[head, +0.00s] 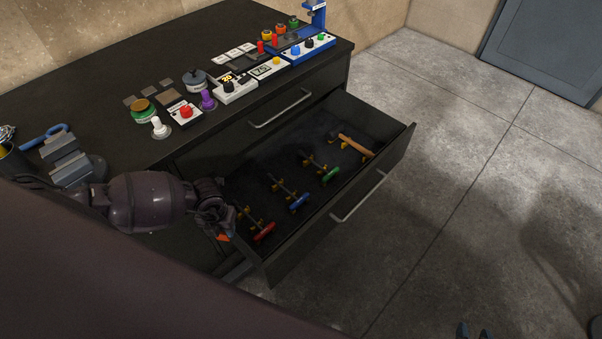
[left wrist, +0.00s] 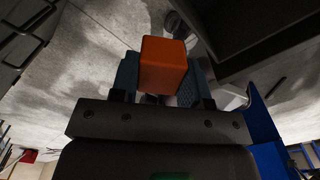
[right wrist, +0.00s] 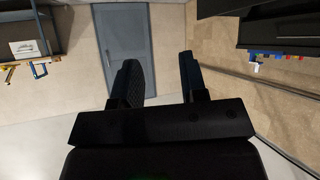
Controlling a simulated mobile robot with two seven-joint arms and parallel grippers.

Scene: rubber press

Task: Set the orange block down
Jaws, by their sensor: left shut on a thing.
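The orange block (left wrist: 163,65) is between the two fingers of my left gripper (left wrist: 162,82) in the left wrist view, and the gripper is shut on it. In the head view a small part of the orange block (head: 223,238) shows below my left gripper (head: 221,228). They are by the near left end of the open drawer (head: 352,205); whether the block touches anything below is hidden. My right gripper (right wrist: 160,82) is open and empty, away from the bench. Its fingertips show at the bottom edge of the head view (head: 473,331).
The drawer holds a red-handled tool (head: 264,231), a blue one (head: 299,202), a green one (head: 331,174) and a wooden-handled tool (head: 356,146). The bench top (head: 90,90) carries buttons, knobs and a blue press (head: 317,17).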

